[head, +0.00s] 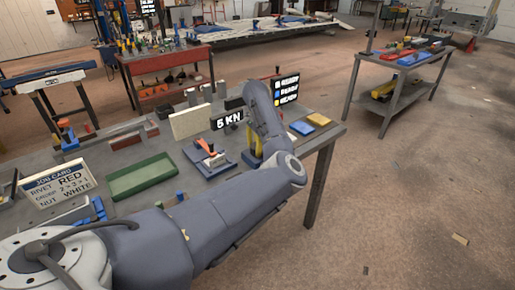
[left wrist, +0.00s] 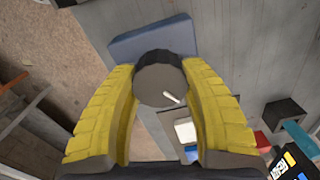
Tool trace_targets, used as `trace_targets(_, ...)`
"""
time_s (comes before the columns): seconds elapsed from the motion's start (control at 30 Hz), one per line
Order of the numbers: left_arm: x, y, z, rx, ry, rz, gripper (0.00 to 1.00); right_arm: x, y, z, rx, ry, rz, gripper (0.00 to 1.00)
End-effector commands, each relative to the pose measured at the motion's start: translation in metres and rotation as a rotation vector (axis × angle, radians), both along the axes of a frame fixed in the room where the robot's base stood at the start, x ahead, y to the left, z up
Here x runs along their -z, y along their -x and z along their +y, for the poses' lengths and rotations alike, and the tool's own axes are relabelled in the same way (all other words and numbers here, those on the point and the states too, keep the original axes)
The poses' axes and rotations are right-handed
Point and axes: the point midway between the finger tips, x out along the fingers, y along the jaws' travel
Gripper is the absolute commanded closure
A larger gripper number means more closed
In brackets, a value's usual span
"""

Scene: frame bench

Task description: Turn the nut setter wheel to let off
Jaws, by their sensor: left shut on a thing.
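The nut setter wheel (left wrist: 160,78) is a dark round knob with a short white mark on its face, in the left wrist view. My left gripper (left wrist: 156,74) has its yellow fingers on both sides of the wheel and is shut on it. In the head view my left gripper (head: 254,147) is low over the bench beside the 5 KN sign (head: 227,120), and the wheel is hidden there by my arm and fingers. A blue block (left wrist: 152,40) lies just beyond the wheel in the left wrist view. My right gripper is not in view.
On the bench, a blue-based fixture with an orange lever (head: 208,156) stands left of the gripper. A green tray (head: 142,177) and job card (head: 58,185) are farther left. Blue (head: 302,128) and yellow (head: 319,119) pads lie right, near the bench edge. A status sign (head: 285,88) stands behind.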

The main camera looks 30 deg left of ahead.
Motion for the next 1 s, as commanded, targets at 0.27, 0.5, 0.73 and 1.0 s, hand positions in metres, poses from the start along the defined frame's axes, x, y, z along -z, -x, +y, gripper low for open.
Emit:
trace_targets(0.27,0.0006,0.0004,0.0003,-0.262,-0.001,0.002,0.85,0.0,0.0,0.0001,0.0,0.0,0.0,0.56)
trace_targets(0.5,0.0005,0.0003,0.0002,-0.49,0.0,0.001,0.85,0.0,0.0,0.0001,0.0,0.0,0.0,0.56)
trace_targets(0.73,0.0003,0.0002,0.0003,-0.69,-0.001,0.001,0.85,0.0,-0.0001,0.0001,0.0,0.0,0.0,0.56)
trace_targets(1.0,0.0006,0.0002,-0.0001,-0.869,0.001,0.002,0.85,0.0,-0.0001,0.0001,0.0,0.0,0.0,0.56)
